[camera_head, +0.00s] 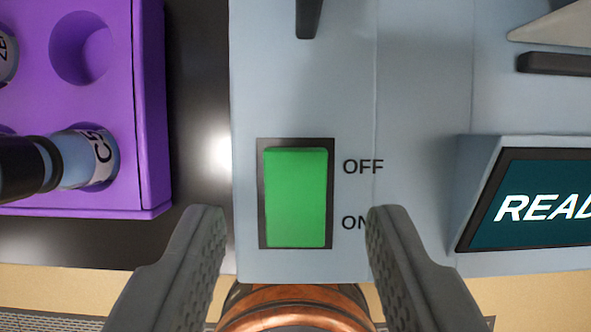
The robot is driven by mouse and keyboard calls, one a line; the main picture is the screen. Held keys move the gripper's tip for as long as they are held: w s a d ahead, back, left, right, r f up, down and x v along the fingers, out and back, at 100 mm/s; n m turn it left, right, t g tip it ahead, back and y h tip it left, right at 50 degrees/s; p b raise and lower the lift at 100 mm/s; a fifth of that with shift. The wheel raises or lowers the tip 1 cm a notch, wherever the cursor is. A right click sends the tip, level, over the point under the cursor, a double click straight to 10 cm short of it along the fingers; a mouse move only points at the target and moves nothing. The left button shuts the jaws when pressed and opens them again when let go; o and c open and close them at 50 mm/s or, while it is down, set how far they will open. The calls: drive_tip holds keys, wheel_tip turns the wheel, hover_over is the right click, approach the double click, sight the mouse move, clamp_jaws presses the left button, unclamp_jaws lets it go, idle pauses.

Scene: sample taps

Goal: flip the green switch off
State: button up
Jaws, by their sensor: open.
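The green switch (296,198) is a rectangular rocker in a dark frame on a light blue-grey panel (300,100), in the middle of the view. The label OFF stands beside its upper end and ON beside its lower end. I cannot clearly tell which end is pressed in. My gripper (294,220) is open and empty. Its two grey fingers show at the left and right below the switch, with the switch's lower part between them in the picture. The right finger partly covers the word ON. No contact with the switch is visible.
A purple rack (148,120) with capped vials (90,158) and an empty hole stands at the left. A tilted screen (535,205) reading "READ" is at the right. A copper-coloured round part (295,312) shows at the bottom. Dark bars lie at the top.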

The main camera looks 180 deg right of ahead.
drive_tip(key=shift+w+f, duration=0.25)
drive_tip(key=shift+f, duration=0.3)
clamp_jaws()
drive_tip(key=shift+w+g, duration=0.2)
drive_tip(key=shift+g, duration=0.55)
drive_tip(key=shift+w+g, duration=0.2)
drive_tip(key=shift+g, duration=0.55)
unclamp_jaws()
drive_tip(key=shift+r, duration=0.2)
